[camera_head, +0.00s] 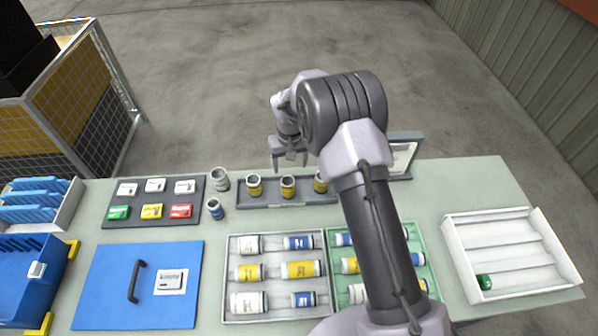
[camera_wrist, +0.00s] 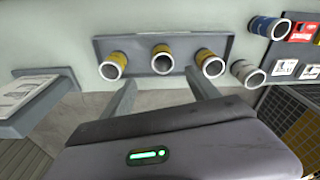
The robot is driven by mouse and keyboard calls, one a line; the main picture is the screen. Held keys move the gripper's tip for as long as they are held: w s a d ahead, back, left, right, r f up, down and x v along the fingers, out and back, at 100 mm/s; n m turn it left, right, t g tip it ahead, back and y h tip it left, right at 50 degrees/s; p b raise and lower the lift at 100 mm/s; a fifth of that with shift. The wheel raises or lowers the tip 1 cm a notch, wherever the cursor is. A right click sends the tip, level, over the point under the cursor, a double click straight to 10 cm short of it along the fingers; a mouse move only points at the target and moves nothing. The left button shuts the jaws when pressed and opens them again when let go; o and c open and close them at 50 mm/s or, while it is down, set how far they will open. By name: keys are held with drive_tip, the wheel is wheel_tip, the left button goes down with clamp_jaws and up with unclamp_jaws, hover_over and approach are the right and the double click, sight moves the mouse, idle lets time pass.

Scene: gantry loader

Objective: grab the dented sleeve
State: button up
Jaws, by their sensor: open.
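Three sleeves with yellow bands stand in a row on a grey holder (camera_head: 270,200): left (camera_head: 254,188), middle (camera_head: 288,188) and right (camera_head: 320,183), the last partly behind my arm. A plain grey-white sleeve (camera_head: 221,181) and a blue-banded sleeve (camera_head: 215,211) stand on the table left of the holder. I cannot make out a dent on any of them. My gripper (camera_head: 290,163) is open and empty, above the row's back side. In the wrist view, the middle yellow-banded sleeve (camera_wrist: 162,66) lies beyond the gap between the fingertips (camera_wrist: 160,78).
A grey tray (camera_head: 274,313) and a green tray (camera_head: 333,290), partly behind my arm, hold lying sleeves. A white rack (camera_head: 510,250) holds a green item. A panel (camera_head: 405,155) stands behind my arm. A dark board (camera_head: 150,220) with coloured blocks and a blue lid (camera_head: 110,270) lie left.

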sight(288, 182)
drive_tip(key=f, duration=0.6)
drive_tip(key=f+b, duration=0.1)
drive_tip(key=f, duration=0.3)
drive_tip(key=shift+w+a, duration=0.4)
drive_tip(key=f, duration=0.2)
drive_tip(key=w+f+b, duration=0.1)
drive_tip(key=f, duration=0.2)
drive_tip(key=shift+a, duration=0.1)
drive_tip(key=shift+r, duration=0.1)
clamp_jaws()
